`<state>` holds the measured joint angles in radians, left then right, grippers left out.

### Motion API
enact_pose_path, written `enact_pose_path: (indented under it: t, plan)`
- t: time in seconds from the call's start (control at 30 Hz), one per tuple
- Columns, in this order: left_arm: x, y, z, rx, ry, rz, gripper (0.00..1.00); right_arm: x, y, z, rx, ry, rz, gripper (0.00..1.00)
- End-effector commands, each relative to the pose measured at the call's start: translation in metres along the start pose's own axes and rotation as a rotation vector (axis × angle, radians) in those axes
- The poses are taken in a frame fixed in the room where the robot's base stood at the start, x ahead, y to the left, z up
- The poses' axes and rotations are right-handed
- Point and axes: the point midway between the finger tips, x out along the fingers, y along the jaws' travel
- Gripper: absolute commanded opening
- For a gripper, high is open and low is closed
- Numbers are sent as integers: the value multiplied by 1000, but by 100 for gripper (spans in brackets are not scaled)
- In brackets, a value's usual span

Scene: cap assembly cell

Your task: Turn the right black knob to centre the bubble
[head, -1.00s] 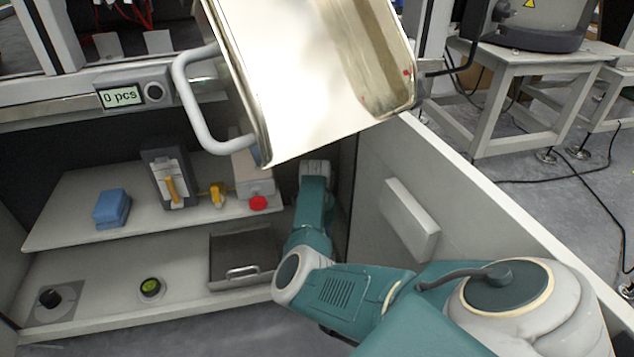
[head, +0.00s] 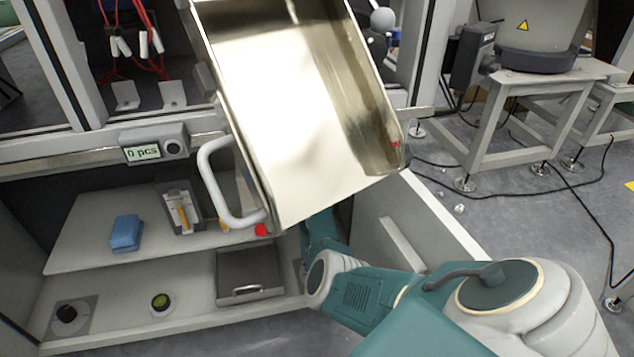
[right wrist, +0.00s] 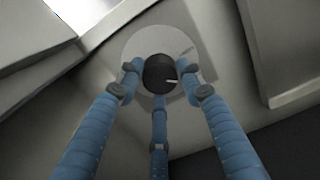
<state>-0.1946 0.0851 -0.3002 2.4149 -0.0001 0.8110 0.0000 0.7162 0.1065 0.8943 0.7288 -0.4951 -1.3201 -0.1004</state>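The round bubble level (head: 161,302) with a green face sits on the lower shelf in the head view; its bubble is too small to place. A black knob (head: 66,313) on a grey plate stands at the left end of that shelf. The right black knob (right wrist: 160,74), with a white mark, shows in the right wrist view on a pale round plate. It is hidden in the head view. My right gripper (right wrist: 158,80) has its blue fingers around this knob, tips close to its sides; I cannot tell whether they touch. My left gripper is not in view.
A large shiny metal bin (head: 300,120) with a white handle (head: 215,180) hangs tilted above the shelves. A dark metal tray (head: 250,275) lies near my right arm. A blue block (head: 126,233) and a red button (head: 261,230) are on the upper shelf.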

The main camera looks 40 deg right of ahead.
Motion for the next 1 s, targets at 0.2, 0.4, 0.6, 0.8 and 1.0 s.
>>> enact_pose_path:
  t: [0.2, 0.4, 0.6, 0.8, 1.0]
  plan:
    - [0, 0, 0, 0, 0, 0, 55, 1, -1, 2, -2, -4, -1, 55]
    - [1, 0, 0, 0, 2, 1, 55, -1, 0, 2, -1, -4, 0, 55]
    - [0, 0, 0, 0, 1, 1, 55, -22, -1, 1, 0, -1, 0, 55]
    - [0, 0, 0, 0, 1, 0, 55, -67, -1, 0, -1, 0, 0, 55]
    - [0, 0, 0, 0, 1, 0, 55, -103, -1, 0, -2, -1, -1, 55]
